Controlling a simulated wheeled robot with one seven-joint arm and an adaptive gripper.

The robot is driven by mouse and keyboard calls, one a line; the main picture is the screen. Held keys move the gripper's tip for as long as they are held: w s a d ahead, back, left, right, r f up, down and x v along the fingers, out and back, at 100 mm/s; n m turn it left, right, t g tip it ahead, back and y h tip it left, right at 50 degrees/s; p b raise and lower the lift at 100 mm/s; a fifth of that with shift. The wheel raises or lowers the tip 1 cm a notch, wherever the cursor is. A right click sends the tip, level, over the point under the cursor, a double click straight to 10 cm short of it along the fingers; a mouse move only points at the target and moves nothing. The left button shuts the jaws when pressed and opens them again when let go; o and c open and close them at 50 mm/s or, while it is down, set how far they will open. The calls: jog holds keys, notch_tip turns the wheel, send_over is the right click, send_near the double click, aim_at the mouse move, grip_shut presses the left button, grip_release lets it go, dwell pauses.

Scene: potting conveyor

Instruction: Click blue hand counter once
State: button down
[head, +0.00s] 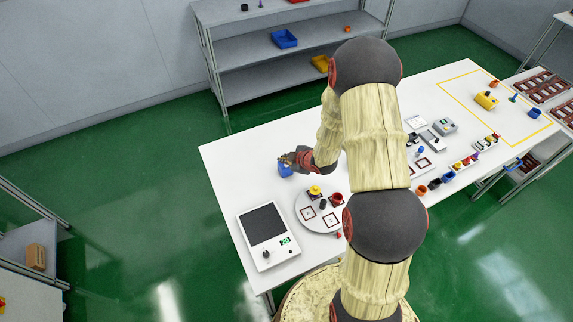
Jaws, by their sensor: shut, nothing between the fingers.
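A small blue object (285,171), which looks like the blue hand counter, sits on the white table near its far left edge. My gripper (286,159) is shut and empty, directly at the top of the blue object in this view. Whether the fingertips touch it or hover above it cannot be told. The gripper covers the upper part of the blue object, so any button on it is hidden.
A round grey turntable (305,218) with several small parts is in front of the gripper. A scale-like device (264,237) with a dark plate stands at the front left. Devices and small parts (445,125) crowd the table to the right. Clear table lies left of the blue object.

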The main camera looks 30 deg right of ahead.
aim_at(286, 167)
notch_tip(286, 167, up, 5)
jog(key=p, duration=0.3)
dwell(0.9)
jog(key=shift+s+d+f, duration=0.1)
jog(key=shift+f, duration=0.1)
jog(key=s+d+f+m+g+h, duration=0.25)
jog(key=s+f+g, duration=0.2)
jog(key=s, duration=0.25)
jog(key=s+d+r+m+g+b, duration=0.1)
jog(key=s+d+r+m+g, duration=0.15)
jog(key=s+r+m, duration=0.4)
jog(key=s+a+r+m+t+b, duration=0.2)
jog(key=s+a+r+t+b, duration=0.1)
jog(key=s+a+r+b, duration=1.1)
jog(key=s+a+r, duration=0.3)
jog(key=s+r, duration=0.1)
jog(key=shift+r+t+y, duration=0.2)
jog(key=shift+t+y, duration=0.1)
jog(key=shift+y, duration=0.05)
